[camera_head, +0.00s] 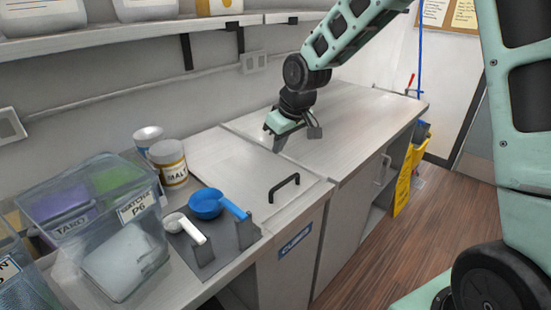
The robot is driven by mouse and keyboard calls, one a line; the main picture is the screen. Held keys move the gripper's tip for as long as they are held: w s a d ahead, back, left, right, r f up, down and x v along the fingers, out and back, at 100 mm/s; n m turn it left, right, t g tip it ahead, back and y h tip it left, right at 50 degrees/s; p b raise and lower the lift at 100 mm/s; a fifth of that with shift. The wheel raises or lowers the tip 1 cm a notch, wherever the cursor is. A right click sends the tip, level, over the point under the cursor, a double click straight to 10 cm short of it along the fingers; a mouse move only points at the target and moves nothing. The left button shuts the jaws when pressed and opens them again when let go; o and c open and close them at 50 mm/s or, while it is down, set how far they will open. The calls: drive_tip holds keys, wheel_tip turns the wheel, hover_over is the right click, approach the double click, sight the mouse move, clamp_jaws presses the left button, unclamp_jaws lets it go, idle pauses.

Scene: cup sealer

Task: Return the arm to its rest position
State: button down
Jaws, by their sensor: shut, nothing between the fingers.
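My gripper (282,146) hangs from my green and black arm (318,62) above the counter, pointing down. It is shut and holds nothing. Below it is the grey counter top (345,115), near the seam with the lid that has a black handle (284,187). I cannot tell the exact gap between the fingertips and the surface. The arm reaches in from the upper right.
A clear bin (115,235), a malt jar (169,162), a blue scoop (212,204) and a white scoop (186,228) stand at the left. A shelf (120,36) runs along the wall above. A yellow sign (403,180) stands beyond the counter. The wooden floor (370,265) is clear.

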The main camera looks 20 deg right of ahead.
drive_tip(key=s+a+r+n+g, duration=0.2)
drive_tip(key=s+a, duration=0.9)
drive_tip(key=s, duration=0.4)
drive_tip(key=s+a+n+g+h, duration=0.1)
drive_tip(key=s, duration=1.7)
drive_tip(key=shift+s+f+g, duration=0.15)
drive_tip(key=shift+f+g, duration=0.05)
drive_tip(key=shift+g, duration=0.2)
